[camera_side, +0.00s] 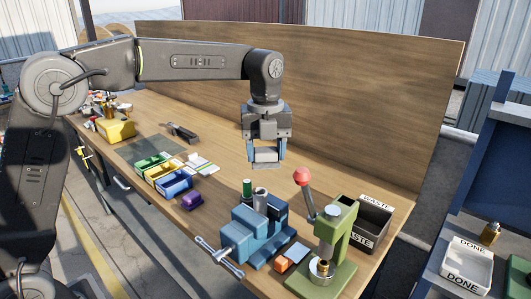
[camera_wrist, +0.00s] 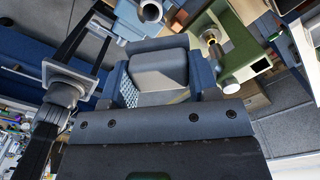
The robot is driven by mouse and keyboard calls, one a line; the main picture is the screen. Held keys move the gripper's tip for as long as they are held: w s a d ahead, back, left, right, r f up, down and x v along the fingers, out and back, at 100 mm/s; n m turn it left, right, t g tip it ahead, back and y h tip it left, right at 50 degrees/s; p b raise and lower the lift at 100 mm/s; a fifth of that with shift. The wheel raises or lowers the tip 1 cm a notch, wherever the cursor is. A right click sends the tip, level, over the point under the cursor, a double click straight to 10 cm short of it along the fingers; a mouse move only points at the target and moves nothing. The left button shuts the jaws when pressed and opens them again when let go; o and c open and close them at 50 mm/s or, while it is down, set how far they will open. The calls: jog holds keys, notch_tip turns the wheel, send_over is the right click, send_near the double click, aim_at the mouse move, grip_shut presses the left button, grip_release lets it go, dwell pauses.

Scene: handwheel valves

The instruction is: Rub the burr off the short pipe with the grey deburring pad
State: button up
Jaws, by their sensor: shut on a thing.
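My gripper (camera_side: 266,160) hangs above the bench with its blue fingers shut on the grey deburring pad (camera_side: 266,155). In the wrist view the pad (camera_wrist: 160,68) fills the space between the fingers. The short pipe (camera_side: 260,200) is a grey metal tube standing upright in the blue vise (camera_side: 254,232). My gripper is above the pipe with a clear gap. In the wrist view the open end of the pipe (camera_wrist: 151,11) shows at the top, beyond the pad. The burr is too small to make out.
A green press (camera_side: 329,245) with a red-knobbed lever stands right of the vise, near the black WASTE bin (camera_side: 371,222). A green cylinder (camera_side: 247,188) stands beside the pipe. Green, yellow and blue bins (camera_side: 174,184) lie left. A white DONE tray (camera_side: 467,267) is far right.

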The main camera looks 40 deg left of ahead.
jog(key=shift+a, duration=0.1)
jog(key=a+f, duration=0.1)
jog(key=f, duration=0.1)
jog(key=a+f, duration=0.1)
jog(key=f, duration=0.2)
jog(key=a+f, duration=0.1)
jog(key=f, duration=0.2)
jog(key=shift+d+r, duration=0.55)
jog(key=shift+r, duration=0.8)
jog(key=shift+d+r, duration=0.5)
jog(key=shift+r, duration=0.8)
jog(key=shift+d+r, duration=0.55)
jog(key=shift+r, duration=0.8)
